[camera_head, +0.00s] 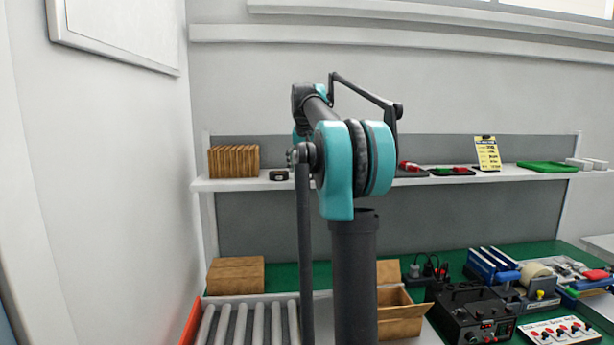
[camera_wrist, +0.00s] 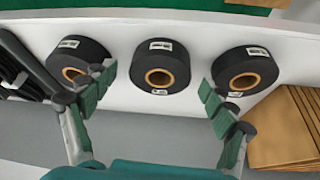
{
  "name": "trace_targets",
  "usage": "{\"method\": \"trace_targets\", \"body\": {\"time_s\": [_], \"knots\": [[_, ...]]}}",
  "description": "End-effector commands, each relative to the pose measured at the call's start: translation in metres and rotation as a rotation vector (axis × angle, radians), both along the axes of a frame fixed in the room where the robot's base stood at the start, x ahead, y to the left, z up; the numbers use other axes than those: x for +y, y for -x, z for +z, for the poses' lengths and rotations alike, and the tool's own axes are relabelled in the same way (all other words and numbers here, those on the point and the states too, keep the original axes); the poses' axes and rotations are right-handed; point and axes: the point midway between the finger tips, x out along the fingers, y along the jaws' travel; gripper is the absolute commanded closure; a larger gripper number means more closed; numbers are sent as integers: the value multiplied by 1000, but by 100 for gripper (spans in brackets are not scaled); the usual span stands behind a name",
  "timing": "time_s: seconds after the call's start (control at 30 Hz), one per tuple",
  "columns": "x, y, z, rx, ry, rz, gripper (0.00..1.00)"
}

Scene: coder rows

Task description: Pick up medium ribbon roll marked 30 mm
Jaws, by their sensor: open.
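Three black ribbon rolls with tan cores and white labels stand in a row in the wrist view: a left roll (camera_wrist: 72,48), a middle roll (camera_wrist: 160,72) and a right roll (camera_wrist: 236,62). Their label print is too small to read, so I cannot tell which is marked 30 mm. My gripper (camera_wrist: 157,80) is open and empty, with green-padded fingers on either side of the middle roll in the picture. The left finger overlaps part of the left roll, and the right finger overlaps the edge of the right roll.
The rolls are on a white surface; flat brown cardboard (camera_wrist: 285,130) lies to their right. In the head view, a shelf (camera_head: 480,178) holds cardboard (camera_head: 233,161) and small trays. Below are a roller conveyor (camera_head: 240,325), an open box (camera_head: 400,312) and a black device (camera_head: 472,316).

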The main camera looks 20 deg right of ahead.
Motion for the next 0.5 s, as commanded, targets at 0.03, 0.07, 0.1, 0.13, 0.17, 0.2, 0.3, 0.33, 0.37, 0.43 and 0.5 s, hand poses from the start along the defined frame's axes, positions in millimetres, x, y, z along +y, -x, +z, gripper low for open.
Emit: {"method": "trace_targets", "body": {"time_s": [0.03,0.07,0.1,0.13,0.17,0.2,0.3,0.33,0.37,0.43,0.5], "knots": [[0,-1,-2,0,0,0,15],[0,-1,-2,0,0,0,15],[-1,-1,-3,0,0,0,15],[-1,-1,-3,0,0,0,15],[-1,-1,-2,0,0,0,15],[-1,-1,-2,0,0,0,15],[0,-1,-2,0,0,0,21],[0,-1,-2,0,0,0,25],[0,-1,-2,0,0,0,29],[0,-1,-2,0,0,0,37],[0,-1,-2,0,0,0,46]]}}
